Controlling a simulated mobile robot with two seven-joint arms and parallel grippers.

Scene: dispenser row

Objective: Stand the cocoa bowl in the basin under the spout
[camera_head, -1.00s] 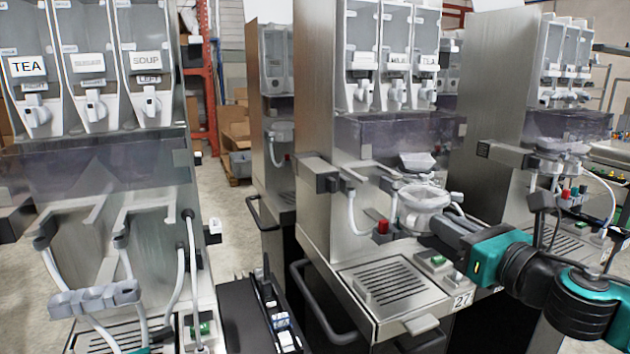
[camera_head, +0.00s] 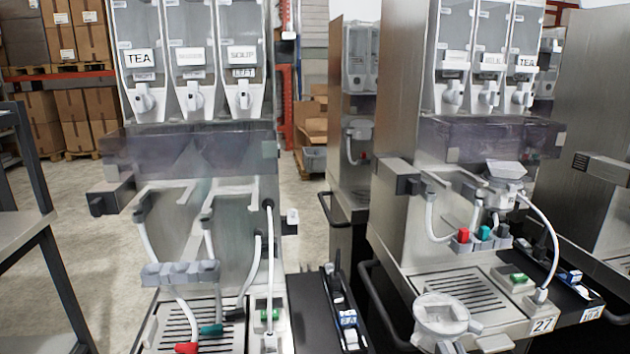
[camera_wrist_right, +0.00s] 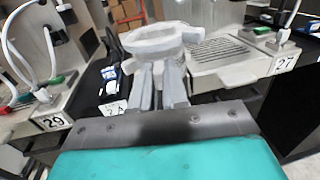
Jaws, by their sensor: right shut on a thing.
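The cocoa bowl, a white round bowl with a wide rim (camera_head: 440,312), is held low in front of the machine marked 27. It also shows in the right wrist view (camera_wrist_right: 152,40). My right gripper (camera_wrist_right: 163,82) is shut on its near side; in the head view it is mostly cut off by the bottom edge. The left dispenser machine has canisters with small spouts (camera_head: 145,102), one labelled TEA and one SOUP. Below them are empty fork-shaped brackets (camera_head: 160,187) and a slotted drip tray (camera_head: 190,325). I cannot tell which part is the basin. My left gripper is not visible.
The machine on the right has a white funnel-like part (camera_head: 507,170) in place and a slotted tray (camera_head: 455,290). White hoses (camera_head: 268,250) hang on the left machine. A narrow dark shelf (camera_head: 340,310) with small items stands between the machines. Floor (camera_head: 90,220) is clear at left.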

